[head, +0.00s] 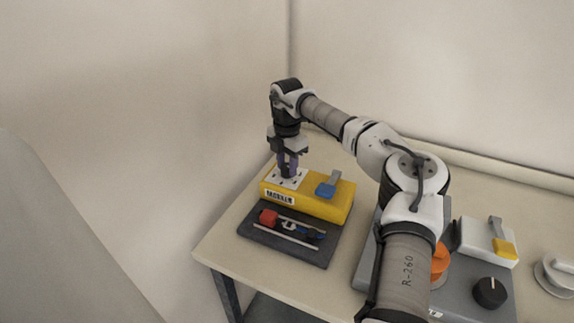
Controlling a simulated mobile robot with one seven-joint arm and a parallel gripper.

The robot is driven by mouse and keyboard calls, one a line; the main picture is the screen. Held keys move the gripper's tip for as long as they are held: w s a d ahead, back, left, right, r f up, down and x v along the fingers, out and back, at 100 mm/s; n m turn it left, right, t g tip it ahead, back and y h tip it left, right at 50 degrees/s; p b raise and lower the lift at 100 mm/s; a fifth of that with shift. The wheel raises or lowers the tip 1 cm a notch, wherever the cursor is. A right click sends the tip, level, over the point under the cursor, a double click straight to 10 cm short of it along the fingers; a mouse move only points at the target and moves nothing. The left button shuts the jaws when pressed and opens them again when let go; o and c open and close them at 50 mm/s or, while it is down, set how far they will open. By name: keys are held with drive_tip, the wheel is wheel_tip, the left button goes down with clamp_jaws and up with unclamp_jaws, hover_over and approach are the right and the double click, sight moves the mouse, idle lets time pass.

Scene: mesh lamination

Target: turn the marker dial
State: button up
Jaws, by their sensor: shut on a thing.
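A yellow box (325,206) with a small dark-lettered label (280,197) stands near the left end of the table. A white plate (300,182) with dark marks lies on its left part. The marker dial (287,174) is a small dark knob on this plate, mostly hidden by the fingers. My gripper (288,167) points straight down over the plate and is shut on the marker dial. Which way the dial points cannot be made out.
A blue-ended lever (328,188) stands on the box, right of my gripper. Right of my arm, a grey unit bears a black knob (490,292) and a yellow-ended lever (504,248).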

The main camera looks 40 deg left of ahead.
sight(287, 166)
drive_tip(key=shift+m, duration=0.7)
drive_tip(key=shift+r, duration=0.1)
drive_tip(key=o, duration=1)
drive_tip(key=shift+c, duration=0.2)
wheel_tip(287, 166, up, 14)
drive_tip(key=b, duration=0.2)
drive_tip(key=shift+f, duration=0.2)
